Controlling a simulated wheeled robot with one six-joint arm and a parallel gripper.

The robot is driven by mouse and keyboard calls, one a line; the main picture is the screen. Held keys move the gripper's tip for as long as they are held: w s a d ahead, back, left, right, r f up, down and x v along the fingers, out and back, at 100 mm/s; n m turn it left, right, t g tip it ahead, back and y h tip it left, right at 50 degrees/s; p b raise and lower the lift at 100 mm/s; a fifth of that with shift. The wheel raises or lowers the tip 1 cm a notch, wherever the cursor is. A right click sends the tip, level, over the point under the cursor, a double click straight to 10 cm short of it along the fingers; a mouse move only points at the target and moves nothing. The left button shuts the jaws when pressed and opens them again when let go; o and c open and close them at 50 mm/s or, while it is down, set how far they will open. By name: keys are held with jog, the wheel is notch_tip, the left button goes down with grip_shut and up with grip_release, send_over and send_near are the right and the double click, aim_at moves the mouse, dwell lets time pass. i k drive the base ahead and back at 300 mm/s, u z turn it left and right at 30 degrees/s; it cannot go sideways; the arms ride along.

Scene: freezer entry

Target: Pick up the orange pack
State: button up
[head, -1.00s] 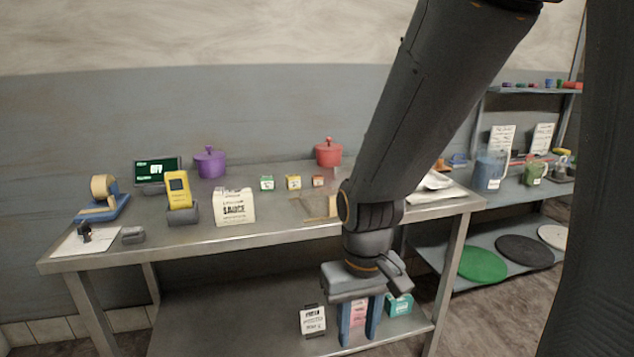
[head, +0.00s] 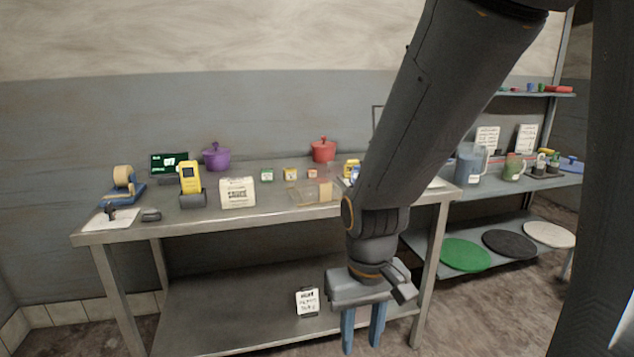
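A small orange pack (head: 312,173) stands on the steel table top, at the right end of a row with a yellow pack (head: 291,174) and a green pack (head: 267,175). It looks upright and unobstructed. My gripper (head: 362,334) hangs pointing down in front of the table, below the table top and right of the orange pack in the picture. Its two blue fingers are apart with nothing seen between them. My arm hides part of the table's right side.
A red pot (head: 323,150) and a purple pot (head: 216,157) stand behind the packs. A clear tray (head: 305,192) lies in front of them. A sauce pack (head: 237,193), yellow device (head: 190,178) and tape dispenser (head: 124,184) stand left. Shelving with round boards (head: 466,254) is at right.

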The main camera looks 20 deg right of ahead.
aim_at(312, 173)
jog(key=z, duration=0.6)
jog(key=i, duration=0.95)
jog(key=u, duration=0.05)
